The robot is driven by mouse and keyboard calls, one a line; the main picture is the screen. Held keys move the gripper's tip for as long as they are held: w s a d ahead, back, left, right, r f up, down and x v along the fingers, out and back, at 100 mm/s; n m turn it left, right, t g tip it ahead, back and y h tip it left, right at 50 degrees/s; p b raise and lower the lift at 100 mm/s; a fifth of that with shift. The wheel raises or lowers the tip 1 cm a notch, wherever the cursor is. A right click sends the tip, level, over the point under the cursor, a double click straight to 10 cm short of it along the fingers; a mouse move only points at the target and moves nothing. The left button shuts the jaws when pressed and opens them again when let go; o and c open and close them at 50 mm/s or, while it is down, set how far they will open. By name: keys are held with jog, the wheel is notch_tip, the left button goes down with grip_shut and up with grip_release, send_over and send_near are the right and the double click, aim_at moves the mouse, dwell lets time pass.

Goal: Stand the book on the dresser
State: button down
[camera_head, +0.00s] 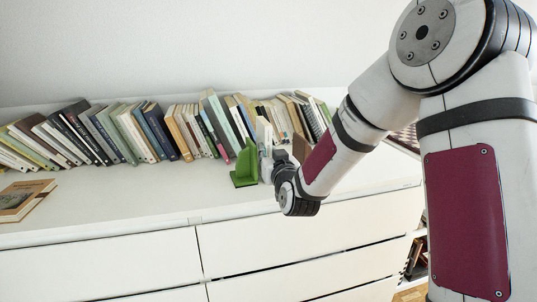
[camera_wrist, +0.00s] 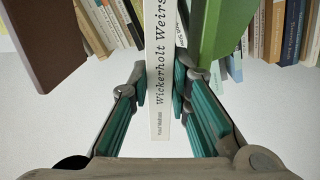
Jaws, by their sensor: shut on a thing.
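My gripper (camera_wrist: 160,88) is shut on a white book (camera_wrist: 157,112) in the wrist view, with one finger on each side of its spine. The dark spine lettering reads "Wickerholt Weirs". In the head view my gripper (camera_head: 267,168) is low over the right part of the white dresser top (camera_head: 130,205), just right of a green bookend (camera_head: 245,168). The held book is mostly hidden there, and I cannot tell whether its lower edge touches the dresser. The green bookend (camera_wrist: 222,28) also shows right of the book in the wrist view.
A long row of leaning books (camera_head: 130,132) lines the back of the dresser. A brown panel (camera_wrist: 45,38) stands left of the held book in the wrist view. A beige book (camera_head: 22,200) lies flat at the far left. The dresser top's front middle is clear.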

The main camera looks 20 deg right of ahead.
jog(key=shift+f, duration=0.1)
jog(key=c, duration=1.5)
grip_release()
jog(key=s+b, duration=0.5)
jog(key=s, duration=0.7)
